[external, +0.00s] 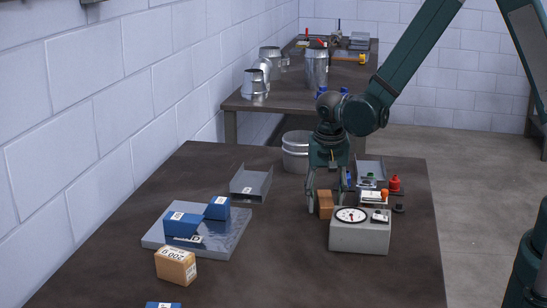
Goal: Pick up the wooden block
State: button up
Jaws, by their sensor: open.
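A brown wooden block (326,204) stands on the dark table just left of the grey box with a dial. My gripper (327,190) points down right over this block, its fingers spread and reaching to about the block's height. From this view I cannot tell whether the fingers touch the block. A second, lighter tan block with printed marks (175,266) lies at the front left of the table, well apart from my gripper.
The grey dial box (360,236) stands close to the right, with small red and white parts behind it. A grey plate (155,237) bears blue boxes at left. A grey channel (250,184) and a metal can (295,152) lie behind. The front middle is clear.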

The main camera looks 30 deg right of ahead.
aim_at(325, 198)
jog(key=shift+c, duration=0.6)
jog(key=c, duration=0.9)
jog(key=shift+r, duration=0.1)
jog(key=shift+r+p, duration=0.45)
jog(key=shift+r, duration=4.5)
